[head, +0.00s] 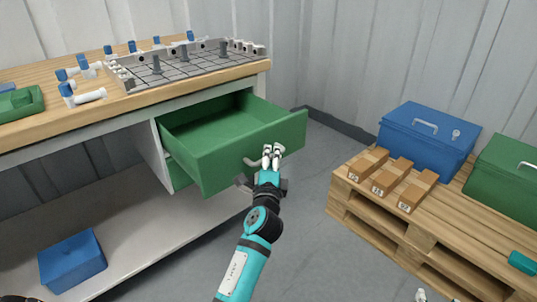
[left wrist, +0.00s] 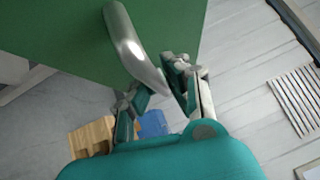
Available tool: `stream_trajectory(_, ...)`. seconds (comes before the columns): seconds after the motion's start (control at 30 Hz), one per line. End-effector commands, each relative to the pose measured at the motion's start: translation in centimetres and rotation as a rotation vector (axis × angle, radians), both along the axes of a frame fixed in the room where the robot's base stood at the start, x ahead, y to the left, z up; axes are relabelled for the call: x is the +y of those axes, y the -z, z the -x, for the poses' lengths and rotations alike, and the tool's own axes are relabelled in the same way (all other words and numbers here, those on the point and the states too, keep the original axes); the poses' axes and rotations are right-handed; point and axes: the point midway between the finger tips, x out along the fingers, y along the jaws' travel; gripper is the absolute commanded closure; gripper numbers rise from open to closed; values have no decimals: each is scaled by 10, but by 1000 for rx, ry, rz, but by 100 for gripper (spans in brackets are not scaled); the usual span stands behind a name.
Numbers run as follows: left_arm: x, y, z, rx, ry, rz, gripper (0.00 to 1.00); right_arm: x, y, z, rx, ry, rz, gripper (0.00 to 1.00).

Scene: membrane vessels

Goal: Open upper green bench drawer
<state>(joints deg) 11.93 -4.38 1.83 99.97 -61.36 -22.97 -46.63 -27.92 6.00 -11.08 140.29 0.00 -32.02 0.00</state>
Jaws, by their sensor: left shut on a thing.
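The upper green drawer (head: 240,145) is pulled well out of the bench, its inside visible and empty. Its curved grey handle (head: 254,162) is on the front panel. My left gripper (head: 271,152) is at this front, shut on the handle. In the left wrist view, the metal handle (left wrist: 125,40) runs down from the green front (left wrist: 60,30) to between the fingers of the left gripper (left wrist: 157,82). A lower green drawer (head: 178,174) sits beneath, pushed in. Light tips at the bottom edge seem to be my right gripper (head: 421,296); the rest is cut off.
The bench top (head: 130,98) holds a grey grid rack (head: 185,65) and several blue-capped white fittings. A blue box (head: 72,262) is on the lower shelf. At right, a pallet (head: 345,195) carries cartons and blue and green cases. Floor between is clear.

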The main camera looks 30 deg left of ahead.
Motion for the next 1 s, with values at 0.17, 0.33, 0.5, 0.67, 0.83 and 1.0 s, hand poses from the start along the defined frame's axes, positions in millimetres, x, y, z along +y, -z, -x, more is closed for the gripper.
stream_trajectory(0.17, 2, 7, 1, 14, -8, 0, 100, 0, 1, 0, 0, -3, 4, 49)
stream_trajectory(0.33, 2, 6, 1, 13, -7, 0, 72, 0, 2, 0, 4, -4, 8, 49)
stream_trajectory(0.5, 2, 4, 0, 8, -4, 1, 64, 0, 3, 0, 6, -4, 9, 49)
stream_trajectory(0.67, 1, 3, 1, 5, -3, 0, 64, 0, 2, -1, 3, -7, 11, 49)
stream_trajectory(0.83, -5, 6, 16, 6, -2, 1, 64, 0, 2, 0, 3, -6, 9, 49)
stream_trajectory(1.0, -16, 11, 43, 8, -2, 3, 64, 0, 2, 0, 4, -4, 8, 49)
